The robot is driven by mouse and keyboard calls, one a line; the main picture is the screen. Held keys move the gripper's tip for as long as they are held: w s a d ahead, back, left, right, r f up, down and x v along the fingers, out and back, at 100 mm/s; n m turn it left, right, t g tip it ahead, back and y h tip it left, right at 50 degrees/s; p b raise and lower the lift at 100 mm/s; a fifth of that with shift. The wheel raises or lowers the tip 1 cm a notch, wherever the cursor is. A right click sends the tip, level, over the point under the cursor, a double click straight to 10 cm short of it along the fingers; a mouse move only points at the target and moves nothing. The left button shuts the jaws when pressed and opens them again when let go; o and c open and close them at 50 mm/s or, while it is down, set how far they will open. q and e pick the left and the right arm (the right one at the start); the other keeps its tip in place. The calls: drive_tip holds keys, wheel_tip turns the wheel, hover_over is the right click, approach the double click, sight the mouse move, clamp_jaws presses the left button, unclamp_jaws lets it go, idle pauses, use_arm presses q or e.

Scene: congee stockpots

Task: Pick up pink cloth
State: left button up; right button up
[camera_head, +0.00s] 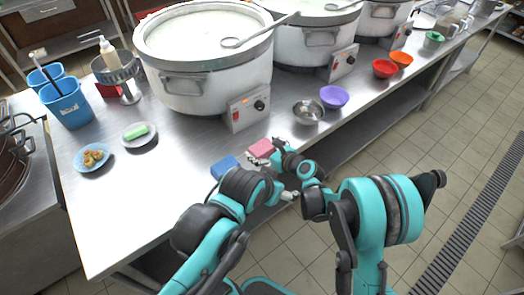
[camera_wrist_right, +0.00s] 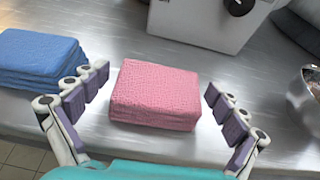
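The pink cloth (camera_head: 261,148) is a folded block on the steel counter near its front edge. In the right wrist view the pink cloth (camera_wrist_right: 156,95) lies between the spread fingers of my right gripper (camera_wrist_right: 158,118), with a gap on both sides. My right gripper (camera_head: 265,157) is open and reaches to the cloth's near side. My left arm comes in from the lower left, and what seems to be its gripper (camera_head: 288,195) is small and partly hidden near the counter edge; its fingers are unclear.
A folded blue cloth (camera_head: 225,166) lies just left of the pink one and also shows in the right wrist view (camera_wrist_right: 40,58). A large pot (camera_head: 205,85) with a control box (camera_head: 247,110) stands behind. A metal bowl (camera_head: 308,112) and a purple bowl (camera_head: 334,97) are to the right.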

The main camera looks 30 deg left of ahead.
sight(263, 147)
drive_tip(key=c, duration=0.6)
drive_tip(key=shift+r, duration=0.45)
drive_tip(key=r, duration=0.1)
drive_tip(key=r+p, duration=0.2)
drive_tip(key=r, duration=0.1)
drive_tip(key=shift+d, duration=0.25)
drive_tip(key=p+v, duration=0.1)
drive_tip(key=v, duration=0.3)
drive_tip(key=p+v, duration=0.1)
drive_tip(key=v, duration=0.3)
drive_tip(key=r+p+v, duration=0.1)
drive_tip(key=v, duration=0.3)
drive_tip(key=shift+s+r+p, duration=0.2)
drive_tip(key=shift+r+p, duration=0.05)
drive_tip(key=shift+p, duration=0.1)
drive_tip(key=shift+o, duration=1.3)
drive_tip(key=shift+c, duration=0.8)
